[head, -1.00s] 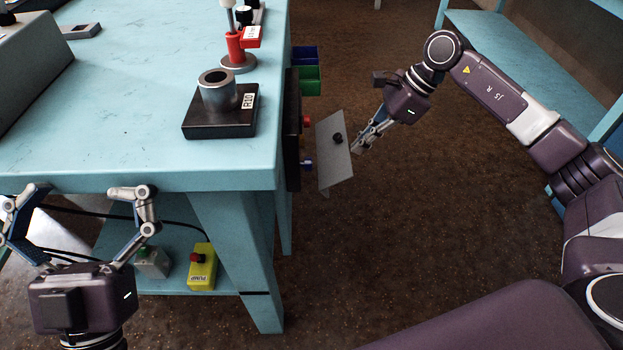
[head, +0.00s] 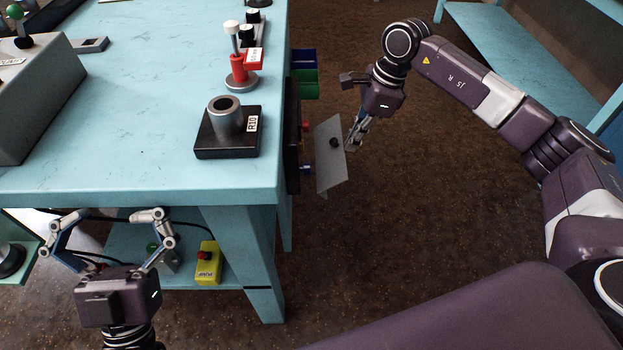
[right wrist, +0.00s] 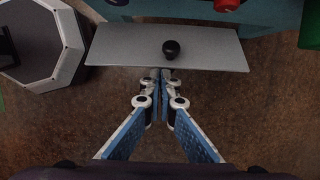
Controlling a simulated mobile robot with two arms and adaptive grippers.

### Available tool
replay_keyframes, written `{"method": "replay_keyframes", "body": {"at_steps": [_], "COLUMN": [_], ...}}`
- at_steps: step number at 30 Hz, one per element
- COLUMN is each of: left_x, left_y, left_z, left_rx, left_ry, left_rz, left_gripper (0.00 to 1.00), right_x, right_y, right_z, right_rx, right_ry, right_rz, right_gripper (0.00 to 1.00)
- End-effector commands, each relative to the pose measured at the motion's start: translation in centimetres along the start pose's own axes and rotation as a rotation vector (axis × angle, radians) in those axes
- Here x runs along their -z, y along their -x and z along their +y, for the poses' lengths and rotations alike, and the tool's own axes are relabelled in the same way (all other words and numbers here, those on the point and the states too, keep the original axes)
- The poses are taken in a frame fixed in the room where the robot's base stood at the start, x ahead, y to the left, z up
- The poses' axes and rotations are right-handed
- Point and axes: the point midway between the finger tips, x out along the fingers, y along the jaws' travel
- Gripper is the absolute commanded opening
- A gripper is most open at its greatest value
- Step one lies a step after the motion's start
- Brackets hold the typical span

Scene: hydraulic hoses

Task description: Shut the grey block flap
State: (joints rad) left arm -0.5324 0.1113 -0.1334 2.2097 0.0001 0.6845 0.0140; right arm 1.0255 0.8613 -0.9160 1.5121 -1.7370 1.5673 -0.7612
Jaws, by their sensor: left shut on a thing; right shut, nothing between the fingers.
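The grey flap (head: 328,172), a flat plate with a black knob (head: 334,142), stands open off the right side of the workbench. In the right wrist view the flap (right wrist: 115,50) spans the upper middle, its knob (right wrist: 171,49) facing me. My right gripper (head: 350,148) is shut and empty, its fingertips (right wrist: 156,74) at the flap's near edge; I cannot tell whether they touch. My left gripper (head: 109,214) is in front of the bench's front edge. Its fingers look apart with no object visible between them; whether it grips something is unclear.
The turquoise workbench (head: 120,165) carries a black block with a metal socket (head: 228,140) and a red-and-white device (head: 238,70). Blue and green bins (head: 304,78) jut from its right side. A yellow pump box (head: 208,265) sits below. The floor right of the flap is clear.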

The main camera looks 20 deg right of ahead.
Motion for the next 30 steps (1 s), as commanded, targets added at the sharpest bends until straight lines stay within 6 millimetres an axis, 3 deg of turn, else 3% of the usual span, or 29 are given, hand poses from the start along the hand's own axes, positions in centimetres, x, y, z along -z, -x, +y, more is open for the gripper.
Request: {"method": "replay_keyframes", "body": {"at_steps": [1,2,3,4,6,9,30], "left_x": [-23.6,-23.9,-24.2,-24.4,-24.5,-24.9,-24.8], "left_y": [39.9,40.2,40.5,40.8,41.3,40.0,40.5], "left_z": [-0.8,-0.7,-0.7,-0.6,-0.5,-0.5,-0.3], "left_rx": [0.017,0.015,0.014,0.014,0.012,0.013,0.012], "left_ry": [-0.020,-0.020,-0.019,-0.018,-0.016,-0.015,-0.009], "left_rz": [-2.097,-2.100,-2.102,-2.104,-2.116,-2.076,-2.090], "left_gripper": [0.68,0.59,0.42,0.40,0.40,0.40,0.40], "right_x": [-0.3,-0.4,-0.5,-0.6,-0.6,-0.7,-0.7], "right_y": [0.3,0.3,0.4,0.4,0.4,0.4,0.4], "right_z": [0.0,0.0,0.0,0.0,0.0,0.0,0.0], "right_rx": [0.000,0.000,0.001,0.001,0.000,0.000,0.000], "right_ry": [0.001,0.000,-0.001,-0.001,-0.001,0.000,-0.001], "right_rz": [0.009,0.012,0.015,0.016,0.016,0.014,0.014], "right_gripper": [0.00,0.00,0.00,0.00,0.00,0.00,0.00]}}
